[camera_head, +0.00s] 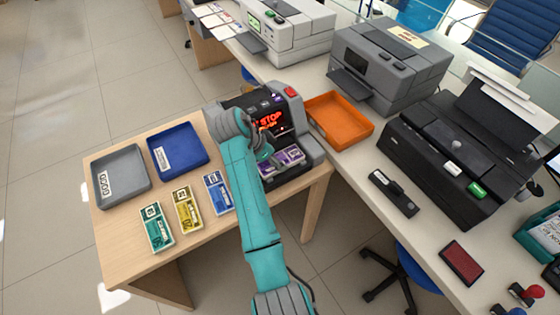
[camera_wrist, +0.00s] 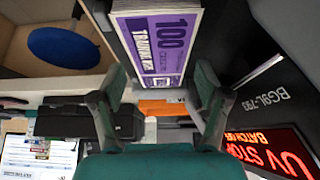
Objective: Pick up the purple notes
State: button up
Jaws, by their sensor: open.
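The purple notes (camera_head: 291,155) lie in the front pocket of the note counting machine (camera_head: 312,143), below its red STOP display. In the wrist view the purple notes (camera_wrist: 157,40), marked 100, show at the top centre, beyond and between the fingertips. My gripper (camera_wrist: 160,82) is open, with one finger on each side and nothing between the fingers. In the head view my gripper (camera_head: 270,163) is at the front of the machine, close to the notes, and my arm hides part of it. I cannot tell whether the fingers touch the notes.
Green (camera_head: 156,227), yellow (camera_head: 187,210) and blue notes (camera_head: 217,192) lie on the wooden table (camera_head: 120,243). A grey tray (camera_head: 121,202) and a blue tray (camera_head: 203,160) stand behind them. An orange tray (camera_head: 343,146) and a black printer (camera_head: 425,170) stand right of the machine.

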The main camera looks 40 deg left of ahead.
jog(key=shift+x, duration=1)
jog(key=shift+r, duration=0.1)
jog(key=c, duration=1.1)
